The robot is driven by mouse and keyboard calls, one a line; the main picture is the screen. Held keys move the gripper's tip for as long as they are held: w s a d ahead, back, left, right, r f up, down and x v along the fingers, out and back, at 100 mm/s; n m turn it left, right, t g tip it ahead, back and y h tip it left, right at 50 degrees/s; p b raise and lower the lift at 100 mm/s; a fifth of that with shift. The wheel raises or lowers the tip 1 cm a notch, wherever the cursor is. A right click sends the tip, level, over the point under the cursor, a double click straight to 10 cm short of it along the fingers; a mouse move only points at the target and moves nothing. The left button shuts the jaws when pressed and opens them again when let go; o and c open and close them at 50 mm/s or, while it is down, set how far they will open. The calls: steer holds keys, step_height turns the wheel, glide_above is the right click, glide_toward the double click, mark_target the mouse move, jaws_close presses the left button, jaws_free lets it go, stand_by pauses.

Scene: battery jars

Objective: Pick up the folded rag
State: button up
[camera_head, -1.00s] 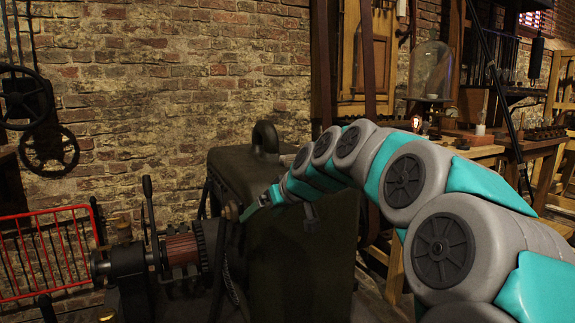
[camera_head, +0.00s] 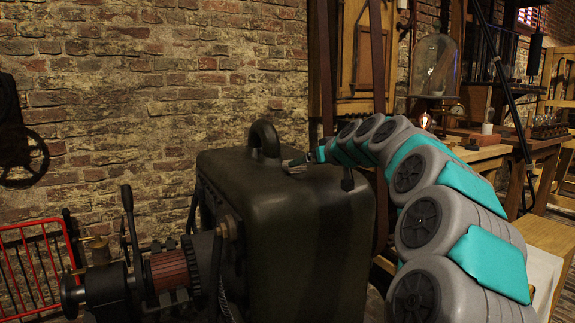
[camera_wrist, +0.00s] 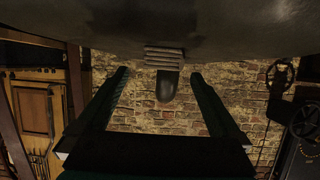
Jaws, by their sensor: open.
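A small grey, layered bundle, apparently the folded rag (camera_head: 296,165), lies on top of the big dark green metal housing (camera_head: 318,222), near its lifting loop (camera_head: 266,138). In the wrist view, which looks upside down, the rag (camera_wrist: 164,56) shows as stacked folds against the housing top (camera_wrist: 230,35), with the loop (camera_wrist: 168,87) just beyond it. My gripper (camera_wrist: 158,80) is open and empty; its two dark fingers lie on either side of the rag's line in the picture. In the head view my gripper (camera_head: 318,155) is just right of the rag; whether they touch is unclear.
A machine with a copper-coloured coil (camera_head: 170,270) and upright lever stands left of the housing. A red railing (camera_head: 35,260) is at far left. A brick wall (camera_head: 150,100) is behind. A wooden bench with a glass dome (camera_head: 435,65) is at the right.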

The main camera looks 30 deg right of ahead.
mark_target(300, 169)
steer(key=shift+x, duration=1.5)
steer(key=shift+a+r+p+x, duration=0.1)
steer(key=shift+r+p+x, duration=0.1)
steer(key=shift+x, duration=1.05)
steer(key=shift+a+r+p+x, duration=0.1)
steer(key=shift+p+x, duration=0.1)
steer(key=shift+x, duration=1.05)
steer(key=shift+w+a, duration=0.1)
steer(key=shift+c, duration=0.2)
steer(key=c, duration=1.2)
